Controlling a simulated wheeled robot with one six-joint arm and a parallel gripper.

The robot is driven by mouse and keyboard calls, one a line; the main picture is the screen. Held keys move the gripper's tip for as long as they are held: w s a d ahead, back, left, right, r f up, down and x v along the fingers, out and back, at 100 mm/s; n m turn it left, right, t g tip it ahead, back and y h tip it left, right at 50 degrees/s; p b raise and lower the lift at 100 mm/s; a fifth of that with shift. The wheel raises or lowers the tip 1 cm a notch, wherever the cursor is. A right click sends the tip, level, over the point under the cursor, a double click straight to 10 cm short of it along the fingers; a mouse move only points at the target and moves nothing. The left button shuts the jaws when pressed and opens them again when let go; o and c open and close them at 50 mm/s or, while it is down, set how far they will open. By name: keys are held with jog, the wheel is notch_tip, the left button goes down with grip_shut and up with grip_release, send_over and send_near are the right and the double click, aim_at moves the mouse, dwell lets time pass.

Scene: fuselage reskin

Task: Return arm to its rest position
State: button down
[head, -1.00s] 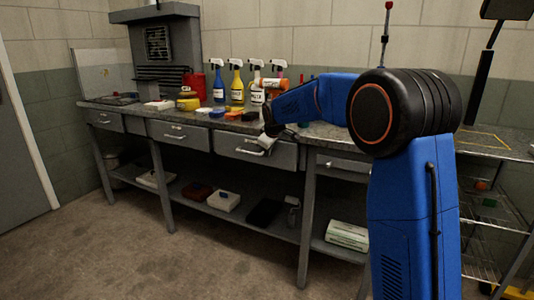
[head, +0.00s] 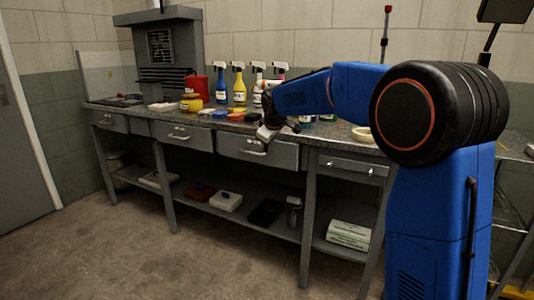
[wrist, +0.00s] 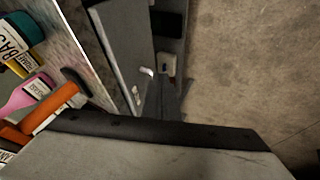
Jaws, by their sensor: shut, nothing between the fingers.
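My blue arm (head: 360,88) reaches left from its large black joint towards the workbench. My gripper (head: 266,133) is at the bench's front edge, pointing downward above the drawer with a handle. It is small in the head view and looks shut and empty. In the wrist view a pale grey surface with a dark edge fills the bottom, and I cannot make out the fingertips there.
The workbench (head: 345,133) holds a blue-labelled spray bottle (head: 221,88), a yellow one (head: 239,88), a red can (head: 195,85) and several small containers. An orange-handled item (wrist: 52,104) lies close by in the wrist view. The floor (head: 130,240) in front is clear.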

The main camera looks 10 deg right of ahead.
jog(key=s+d+r+m+g, duration=0.15)
jog(key=s+d, duration=0.35)
jog(key=s, duration=1)
jog(key=s+d+f+m, duration=0.1)
jog(key=s+d+m, duration=0.3)
jog(key=s, duration=1.1)
jog(key=s+d+f+m, duration=0.1)
jog(key=s+f, duration=0.3)
jog(key=s, duration=0.4)
jog(key=s+d+f+m, duration=0.1)
jog(key=s+f, duration=0.3)
jog(key=s, duration=0.4)
jog(key=s+d+f+m+g, duration=0.1)
jog(key=s+f, duration=0.3)
jog(key=s, duration=0.5)
jog(key=shift+d+m, duration=0.35)
jog(key=shift+m, duration=0.1)
